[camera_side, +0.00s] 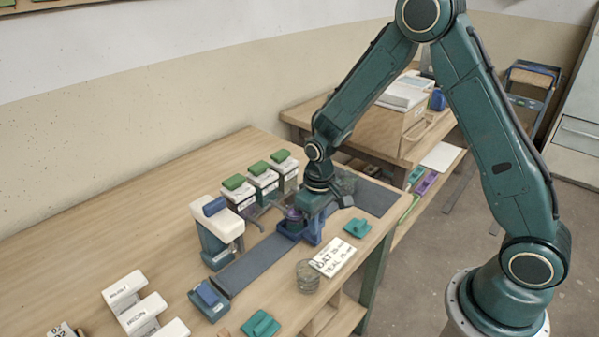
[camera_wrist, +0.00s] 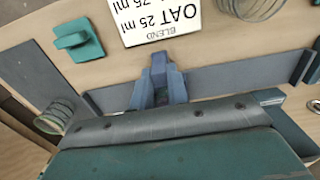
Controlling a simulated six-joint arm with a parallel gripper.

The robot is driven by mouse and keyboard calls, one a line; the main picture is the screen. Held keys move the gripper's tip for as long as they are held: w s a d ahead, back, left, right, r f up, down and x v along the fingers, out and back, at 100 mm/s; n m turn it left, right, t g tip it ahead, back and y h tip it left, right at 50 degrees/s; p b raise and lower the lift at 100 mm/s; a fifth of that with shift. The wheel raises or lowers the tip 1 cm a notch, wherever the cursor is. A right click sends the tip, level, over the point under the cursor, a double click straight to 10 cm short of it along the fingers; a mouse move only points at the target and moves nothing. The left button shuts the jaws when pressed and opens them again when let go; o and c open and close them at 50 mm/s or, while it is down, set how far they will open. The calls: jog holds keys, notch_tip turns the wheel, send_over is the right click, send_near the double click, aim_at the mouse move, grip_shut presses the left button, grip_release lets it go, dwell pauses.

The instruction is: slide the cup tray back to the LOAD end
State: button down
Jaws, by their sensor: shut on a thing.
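I cannot read which track end is marked LOAD.
A blue block (camera_side: 208,299) is at the track's near-left end. A recipe card (camera_side: 340,257), glass jar (camera_side: 307,277) and teal piece (camera_side: 357,228) lie in front.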

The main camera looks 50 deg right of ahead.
jog(key=shift+d, duration=0.1)
jog(key=shift+w+d, duration=0.1)
jog(key=shift+d, duration=5.35)
jog(key=shift+d+r, duration=0.1)
jog(key=shift+d, duration=0.25)
jog(key=c, duration=1.5)
grip_release()
jog(key=shift+o, duration=0.2)
notch_tip(320, 180, up, 7)
